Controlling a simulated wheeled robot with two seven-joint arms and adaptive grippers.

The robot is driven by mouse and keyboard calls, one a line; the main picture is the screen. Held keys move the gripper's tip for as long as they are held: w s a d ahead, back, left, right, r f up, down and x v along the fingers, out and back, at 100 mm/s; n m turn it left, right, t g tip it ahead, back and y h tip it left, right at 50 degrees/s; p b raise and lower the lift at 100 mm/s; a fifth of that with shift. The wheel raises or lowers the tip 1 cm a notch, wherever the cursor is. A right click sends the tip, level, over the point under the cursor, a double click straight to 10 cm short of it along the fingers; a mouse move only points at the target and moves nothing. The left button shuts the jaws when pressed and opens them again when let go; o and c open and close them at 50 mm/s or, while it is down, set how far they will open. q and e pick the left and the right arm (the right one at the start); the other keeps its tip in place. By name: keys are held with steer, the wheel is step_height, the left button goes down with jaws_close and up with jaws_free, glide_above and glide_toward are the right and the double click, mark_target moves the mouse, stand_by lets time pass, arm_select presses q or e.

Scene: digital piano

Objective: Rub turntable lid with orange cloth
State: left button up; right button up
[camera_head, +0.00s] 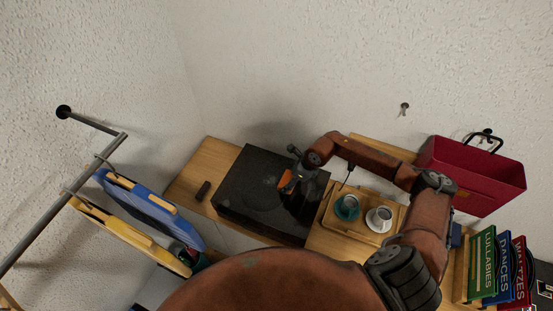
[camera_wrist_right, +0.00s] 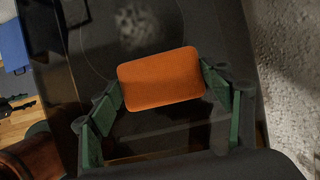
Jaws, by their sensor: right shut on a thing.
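The turntable (camera_head: 247,190) has a dark lid and sits on a wooden surface in the middle of the head view. The lid (camera_wrist_right: 215,30) fills much of the right wrist view, with a pale dusty smudge (camera_wrist_right: 137,25) beyond the cloth. My right gripper (camera_head: 287,178) is over the right part of the lid. It is shut on the orange cloth (camera_wrist_right: 160,79), a folded pad held between its green-sided fingers; the cloth also shows in the head view (camera_head: 285,181). I cannot tell whether the cloth touches the lid. I cannot make out my left gripper.
Right of the turntable, a wooden tray (camera_head: 337,222) holds a teal cup (camera_head: 347,206) and a white cup (camera_head: 379,219). A red box (camera_head: 465,175) and upright books (camera_head: 482,262) stand farther right.

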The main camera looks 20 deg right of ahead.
steer(key=shift+w+d+f+b, duration=0.1)
steer(key=shift+w+d+b, duration=0.2)
steer(key=shift+w+d, duration=0.3)
step_height(320, 180, up, 4)
steer(key=shift+p, duration=0.8)
steer(key=shift+r+p, duration=0.3)
steer(key=shift+r, duration=0.4)
steer(key=shift+r+p, duration=0.35)
steer(key=shift+r, duration=1.05)
arm_select(q)
steer(key=shift+w+r, duration=0.35)
steer(key=shift+r, duration=0.3)
steer(key=shift+w+r, duration=0.35)
steer(key=shift+r, duration=0.25)
